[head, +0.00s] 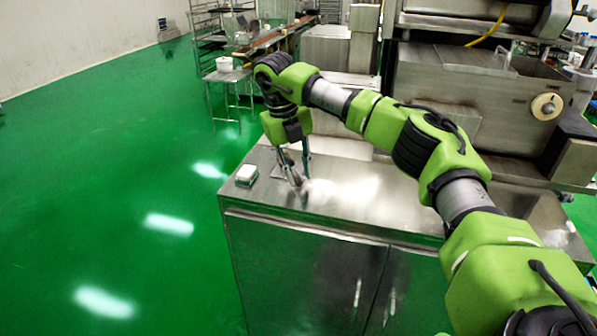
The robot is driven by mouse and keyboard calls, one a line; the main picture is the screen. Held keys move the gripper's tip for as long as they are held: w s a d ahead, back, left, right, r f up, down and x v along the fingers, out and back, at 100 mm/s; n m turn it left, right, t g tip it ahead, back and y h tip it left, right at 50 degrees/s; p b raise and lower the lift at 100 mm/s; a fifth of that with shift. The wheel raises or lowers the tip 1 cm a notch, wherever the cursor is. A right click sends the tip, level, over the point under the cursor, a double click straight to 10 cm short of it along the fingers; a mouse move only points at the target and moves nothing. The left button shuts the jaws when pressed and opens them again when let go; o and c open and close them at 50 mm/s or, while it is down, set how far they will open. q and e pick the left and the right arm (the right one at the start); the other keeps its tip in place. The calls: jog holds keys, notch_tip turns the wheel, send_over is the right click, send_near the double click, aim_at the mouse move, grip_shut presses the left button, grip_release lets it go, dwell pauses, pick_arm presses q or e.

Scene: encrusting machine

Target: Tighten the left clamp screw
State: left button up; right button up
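I cannot make out the left clamp screw in the head view; it is out of view, hidden or too small to tell. My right gripper (301,179) points down over the left part of a steel cabinet top (370,190). Its two fingers are apart, and I see nothing held between them. The fingertips are close to the top; whether they touch it is unclear because of the glare. My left gripper is not in view.
A small white-topped block (246,175) sits at the cabinet's left corner, left of my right gripper. A large steel machine (480,95) with a round cream knob stands behind the cabinet. A rack (208,45) and small table stand at the back. Green floor is clear at left.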

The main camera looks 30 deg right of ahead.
jog(key=shift+r, duration=0.1)
notch_tip(320, 180, up, 12)
jog(key=a, duration=0.2)
jog(key=shift+w+a+f, duration=0.15)
jog(key=shift+w+f, duration=0.1)
dwell(0.6)
